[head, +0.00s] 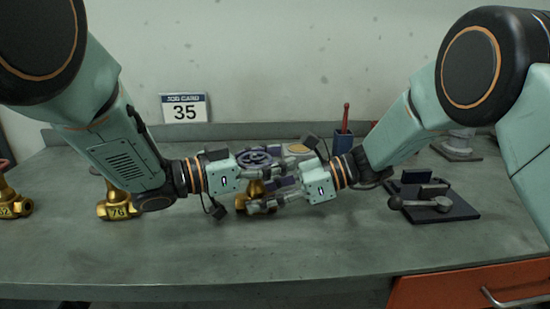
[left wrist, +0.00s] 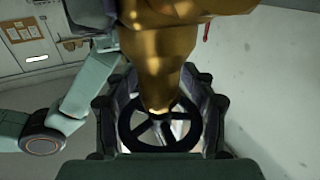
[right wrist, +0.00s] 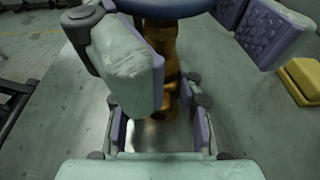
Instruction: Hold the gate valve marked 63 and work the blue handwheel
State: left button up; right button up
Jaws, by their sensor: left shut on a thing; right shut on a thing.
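A brass gate valve (head: 254,188) stands near the middle of the bench with a dark blue handwheel (head: 257,156) on top. Its number is hidden behind the grippers. My left gripper (head: 284,162) reaches in from the left and is shut on the handwheel. In the left wrist view the spoked handwheel (left wrist: 158,146) sits between the fingers, with the brass body (left wrist: 175,40) beyond it. My right gripper (head: 258,195) reaches in from the right, lower down, and is shut on the brass body, seen between its fingers in the right wrist view (right wrist: 172,95).
A brass valve marked 76 (head: 119,207) stands at left, another (head: 12,206) at the left edge. A card reading 35 (head: 185,108) stands behind. A dark plate with a grey-handled tool (head: 433,204) lies at right. The front of the bench (head: 230,255) is clear.

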pick_arm(q)
jog(key=shift+c, duration=1.2)
jog(key=shift+c, duration=0.8)
pick_arm(e)
jog(key=shift+d, duration=0.1)
pick_arm(q)
jog(key=shift+s+m+g+h, duration=0.1)
jog(key=shift+m+g+h, duration=0.25)
jog(key=shift+g, duration=0.25)
jog(key=m+g, duration=0.1)
jog(key=g, duration=0.1)
jog(key=s+m+g, duration=0.1)
jog(key=m+g, duration=0.2)
jog(key=g, duration=0.2)
jog(key=shift+s+m+h, duration=0.25)
jog(key=shift+m+h, duration=0.1)
jog(key=shift+s+a+m+g+y, duration=0.1)
jog(key=shift+s+m+g+y, duration=0.2)
jog(key=shift+m+g, duration=0.65)
jog(key=shift+s+m+g+y, duration=0.2)
jog(key=shift+m+g+y, duration=0.35)
jog(key=shift+g, duration=0.85)
jog(key=shift+s+a+m+g+y, duration=0.1)
jog(key=shift+s+m+g+y, duration=0.15)
jog(key=shift+m+g, duration=0.75)
jog(key=shift+s+f+g, duration=0.1)
jog(key=shift+g, duration=0.25)
pick_arm(e)
jog(key=shift+s, duration=0.1)
